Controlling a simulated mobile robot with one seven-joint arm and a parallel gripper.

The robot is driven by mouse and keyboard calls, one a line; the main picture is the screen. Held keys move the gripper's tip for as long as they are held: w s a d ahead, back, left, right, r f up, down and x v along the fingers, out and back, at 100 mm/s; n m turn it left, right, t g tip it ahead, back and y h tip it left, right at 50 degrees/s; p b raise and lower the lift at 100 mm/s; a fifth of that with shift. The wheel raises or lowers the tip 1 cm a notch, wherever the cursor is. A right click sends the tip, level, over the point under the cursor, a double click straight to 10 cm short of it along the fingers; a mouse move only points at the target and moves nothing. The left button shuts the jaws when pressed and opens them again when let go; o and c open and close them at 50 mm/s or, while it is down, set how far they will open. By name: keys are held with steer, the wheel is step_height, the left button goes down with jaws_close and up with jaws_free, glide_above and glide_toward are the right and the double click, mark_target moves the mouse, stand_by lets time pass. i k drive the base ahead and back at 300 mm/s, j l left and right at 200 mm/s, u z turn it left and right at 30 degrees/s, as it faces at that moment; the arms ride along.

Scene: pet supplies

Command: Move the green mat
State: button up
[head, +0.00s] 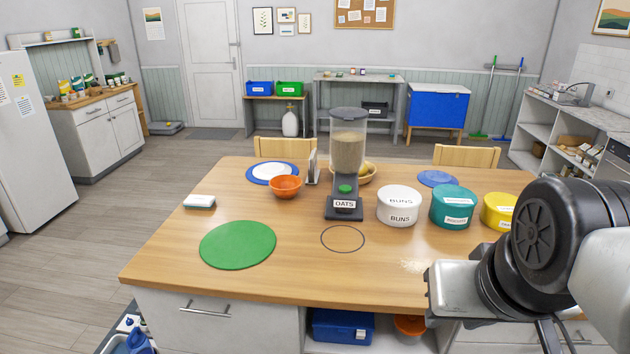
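A round green mat (238,244) lies flat on the wooden table (300,276), near its front left corner. Nothing rests on the mat. My arm comes in from the right edge of the view, well to the right of the mat and apart from it. The fingers of my gripper are not visible in the head view, so its state is hidden.
An oats dispenser (346,165), an orange bowl (285,187) and a small white-and-teal box (199,201) stand behind the mat. A thin dark ring (343,239) is right of it. White (398,206), teal (452,207) and yellow (498,211) tubs stand at right.

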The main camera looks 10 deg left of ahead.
mark_target(238, 245)
steer(key=j, duration=2.3)
steer(key=i+j, duration=0.95)
